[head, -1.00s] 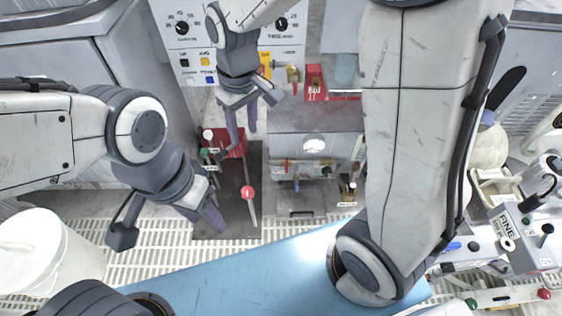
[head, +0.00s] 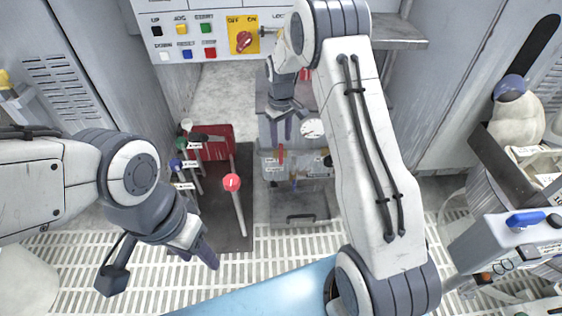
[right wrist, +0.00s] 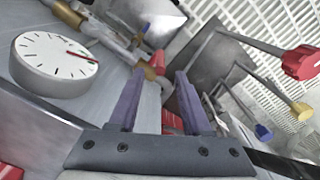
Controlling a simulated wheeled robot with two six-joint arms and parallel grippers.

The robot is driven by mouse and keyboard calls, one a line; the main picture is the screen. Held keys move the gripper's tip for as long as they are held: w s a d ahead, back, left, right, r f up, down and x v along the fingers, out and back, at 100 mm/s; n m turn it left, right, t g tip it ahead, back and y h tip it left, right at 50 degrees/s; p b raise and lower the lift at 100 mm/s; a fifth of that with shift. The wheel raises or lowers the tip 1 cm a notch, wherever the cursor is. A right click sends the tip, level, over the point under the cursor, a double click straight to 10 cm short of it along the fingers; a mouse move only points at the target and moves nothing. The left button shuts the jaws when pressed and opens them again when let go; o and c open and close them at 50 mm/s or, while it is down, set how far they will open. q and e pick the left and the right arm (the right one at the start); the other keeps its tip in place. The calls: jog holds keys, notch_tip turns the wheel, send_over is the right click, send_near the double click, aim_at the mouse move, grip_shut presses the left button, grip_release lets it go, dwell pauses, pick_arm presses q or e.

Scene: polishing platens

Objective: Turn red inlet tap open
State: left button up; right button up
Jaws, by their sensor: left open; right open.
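The red tap (head: 281,154) is a small upright red handle on a pipe with fittings, low on the grey unit in the middle. It also shows in the right wrist view (right wrist: 157,58), beside a brass fitting and beyond the fingertips. My right gripper (head: 281,136) is open, pointing down just above the tap in the head view. In the right wrist view its fingers (right wrist: 156,80) are apart, with no tap held between them. My left gripper (head: 197,259) is open and empty over the floor grating at left.
A round white gauge (head: 312,128) is close right of my right gripper. Levers with coloured knobs, one red (head: 232,182), rise left of the unit by a red box (head: 212,143). A control panel (head: 205,32) stands behind. A cart (head: 510,245) is at right.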

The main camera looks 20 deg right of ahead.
aim_at(281, 162)
notch_tip(281, 162, down, 9)
jog(key=b, duration=0.4)
jog(key=shift+r, duration=0.1)
grip_shut()
dwell(1.2)
